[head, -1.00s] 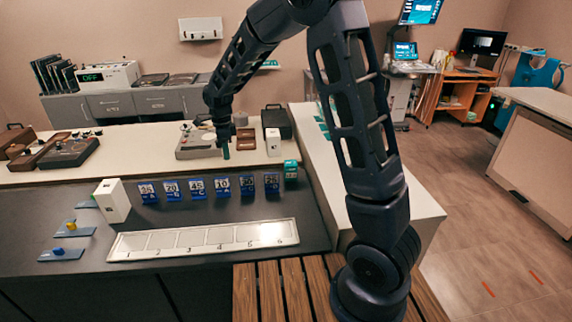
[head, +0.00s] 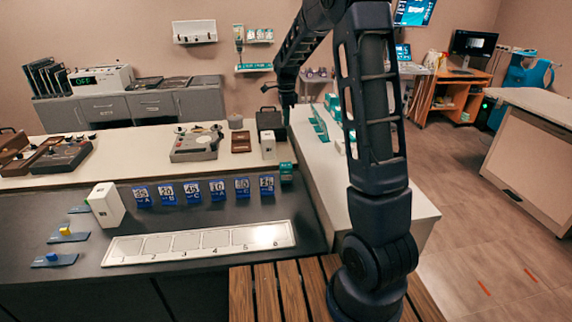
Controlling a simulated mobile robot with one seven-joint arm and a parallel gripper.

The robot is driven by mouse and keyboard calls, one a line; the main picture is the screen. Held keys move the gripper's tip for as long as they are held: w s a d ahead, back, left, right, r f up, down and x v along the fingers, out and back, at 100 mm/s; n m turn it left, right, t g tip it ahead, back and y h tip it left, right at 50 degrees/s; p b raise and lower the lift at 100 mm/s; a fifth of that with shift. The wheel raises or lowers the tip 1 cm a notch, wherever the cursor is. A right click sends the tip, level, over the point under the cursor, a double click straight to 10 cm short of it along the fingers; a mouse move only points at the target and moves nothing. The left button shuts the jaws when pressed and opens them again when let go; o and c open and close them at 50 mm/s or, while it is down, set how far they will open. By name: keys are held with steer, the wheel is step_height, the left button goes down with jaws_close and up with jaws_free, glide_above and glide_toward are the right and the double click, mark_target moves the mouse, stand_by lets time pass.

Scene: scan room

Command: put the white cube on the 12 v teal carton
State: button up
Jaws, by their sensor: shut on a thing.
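My gripper (head: 287,119) is high over the back right, above the right end of the long white counter. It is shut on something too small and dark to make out. I cannot pick out a white cube for certain. Several teal cartons (head: 319,126) stand on the white side counter to the right of my gripper, partly behind my arm. Another teal carton (head: 286,173) stands at the back right of the dark table. Their labels are too small to read, so I cannot tell which is 12 V.
A white box (head: 106,205) stands on the dark table near small blue plates (head: 67,236). Numbered blue cards (head: 191,193) line the table behind a white slotted tray (head: 199,243). A white upright box (head: 268,146) and a black case (head: 270,123) stand near my gripper.

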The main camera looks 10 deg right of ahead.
mark_target(286, 165)
step_height(286, 165, down, 20)
steer(key=shift+r, duration=0.25)
stand_by(0.4)
steer(key=shift+f, duration=0.15)
steer(key=o, duration=0.9)
steer(key=shift+o, duration=0.2)
